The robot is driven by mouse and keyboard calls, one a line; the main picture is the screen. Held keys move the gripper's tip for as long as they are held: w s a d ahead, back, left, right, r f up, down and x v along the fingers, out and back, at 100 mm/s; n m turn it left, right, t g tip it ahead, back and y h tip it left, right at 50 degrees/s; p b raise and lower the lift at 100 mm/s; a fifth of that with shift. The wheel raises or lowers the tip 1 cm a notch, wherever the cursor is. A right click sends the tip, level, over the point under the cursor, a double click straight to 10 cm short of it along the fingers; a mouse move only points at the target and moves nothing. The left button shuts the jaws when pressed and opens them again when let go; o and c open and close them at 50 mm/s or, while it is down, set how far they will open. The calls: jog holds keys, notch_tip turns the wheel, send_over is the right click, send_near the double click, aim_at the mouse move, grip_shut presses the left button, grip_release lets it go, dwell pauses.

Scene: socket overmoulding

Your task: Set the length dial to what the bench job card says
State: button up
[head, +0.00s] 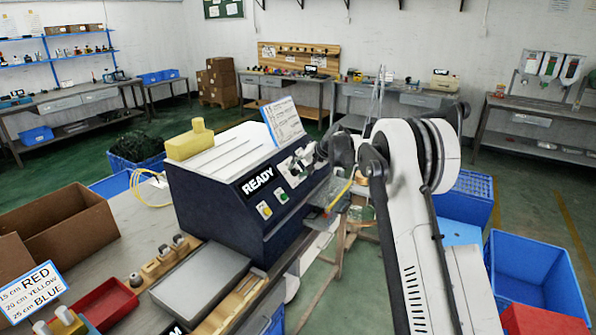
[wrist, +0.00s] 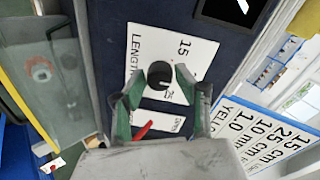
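The length dial is a black round knob (wrist: 160,75) on a white plate (wrist: 201,50) marked LENGTH, with "15" printed above it in the wrist view. My gripper (wrist: 150,88) is open, its two green-padded fingers apart on either side of the knob. I cannot tell whether they touch it. The dial's pointer is not clear. In the head view my gripper (head: 322,152) is at the machine's front, partly hiding the controls. A card (head: 30,291) at lower left reads 15 cm RED, 20 cm YELLOW, 25 cm BLUE. Another card (head: 283,121) on the machine is too small to read there.
The dark blue machine (head: 215,205) shows READY on its display (head: 258,182). A red lever (wrist: 142,131) sits just below the knob. A clear guard (wrist: 58,85) is at left in the wrist view. A card (wrist: 262,130) at right lists several lengths.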

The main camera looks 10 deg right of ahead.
grip_shut()
jog(key=shift+f+n+b, duration=0.1)
jog(key=shift+n+b, duration=0.85)
jog(key=shift+n, duration=0.05)
jog(key=n+b, duration=0.2)
jog(key=n, duration=0.1)
jog(key=shift+f+t, duration=0.1)
jog(key=shift+t, duration=0.2)
jog(key=n+b, duration=0.3)
jog(key=n, duration=0.3)
jog(key=shift+n+y, duration=0.3)
jog(key=shift+n, duration=0.1)
